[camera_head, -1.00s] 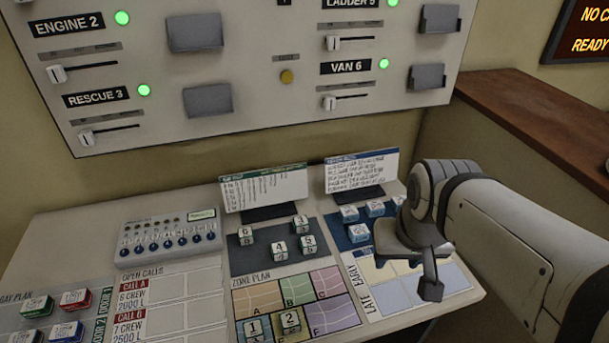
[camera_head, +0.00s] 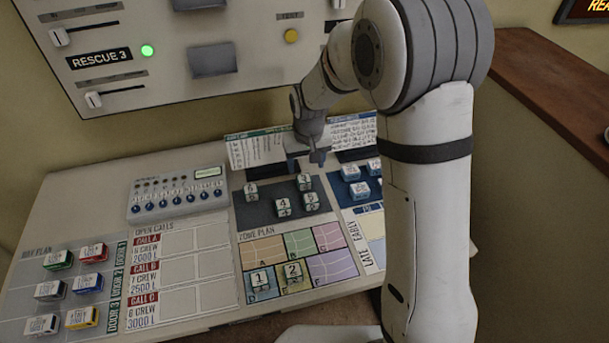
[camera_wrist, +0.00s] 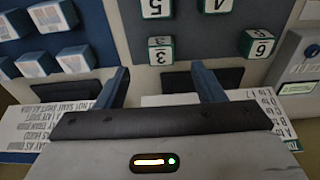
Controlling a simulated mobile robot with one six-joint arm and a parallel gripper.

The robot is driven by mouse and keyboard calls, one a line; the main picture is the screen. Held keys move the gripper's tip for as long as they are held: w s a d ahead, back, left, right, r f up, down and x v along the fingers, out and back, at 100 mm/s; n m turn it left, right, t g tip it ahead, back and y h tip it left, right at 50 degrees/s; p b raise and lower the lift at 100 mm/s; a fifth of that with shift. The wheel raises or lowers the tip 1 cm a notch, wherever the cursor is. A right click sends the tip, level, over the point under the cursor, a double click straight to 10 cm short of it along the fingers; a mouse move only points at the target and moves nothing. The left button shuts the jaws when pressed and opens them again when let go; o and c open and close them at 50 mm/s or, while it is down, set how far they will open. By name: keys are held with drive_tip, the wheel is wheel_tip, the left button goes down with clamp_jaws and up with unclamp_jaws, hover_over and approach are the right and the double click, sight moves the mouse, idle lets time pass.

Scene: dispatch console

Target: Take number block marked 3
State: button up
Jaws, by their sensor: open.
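The number block marked 3 (camera_head: 304,182) is a small white cube with green lower sides. It stands on the dark grey pad (camera_head: 240,212) with the blocks marked 4 (camera_head: 283,207), 5 (camera_head: 312,202) and 6 (camera_head: 251,192). In the wrist view block 3 (camera_wrist: 161,50) shows upside down, just beyond the gap between the fingertips. My gripper (camera_wrist: 163,78) is open and empty, one blue finger on each side of that gap. In the head view my gripper (camera_head: 308,158) is above the back of the pad, behind block 3, in front of the card stands.
Blocks 1 (camera_head: 261,281) and 2 (camera_head: 294,275) stand on the zone plan (camera_head: 333,236). Blue-sided blocks (camera_head: 359,189) stand on a blue pad to the right. A card stand (camera_head: 250,150) rises close behind the grey pad. A knob panel (camera_head: 178,195) is at left.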

sight(304, 178)
drive_tip(key=shift+w+a+f, duration=0.15)
drive_tip(key=shift+a+f, duration=0.1)
drive_tip(key=shift+f, duration=0.25)
drive_tip(key=shift+w+f+p, duration=0.25)
drive_tip(key=shift+f+p, duration=0.1)
drive_tip(key=shift+f, duration=0.85)
drive_tip(key=shift+w+f+p, duration=0.25)
drive_tip(key=shift+f+p, duration=0.15)
drive_tip(key=shift+f, duration=0.85)
drive_tip(key=shift+w+f+p, duration=0.25)
drive_tip(key=shift+f+p, duration=0.1)
drive_tip(key=shift+f, duration=0.85)
drive_tip(key=shift+c, duration=0.5)
drive_tip(key=c, duration=1)
drive_tip(key=shift+o, duration=0.2)
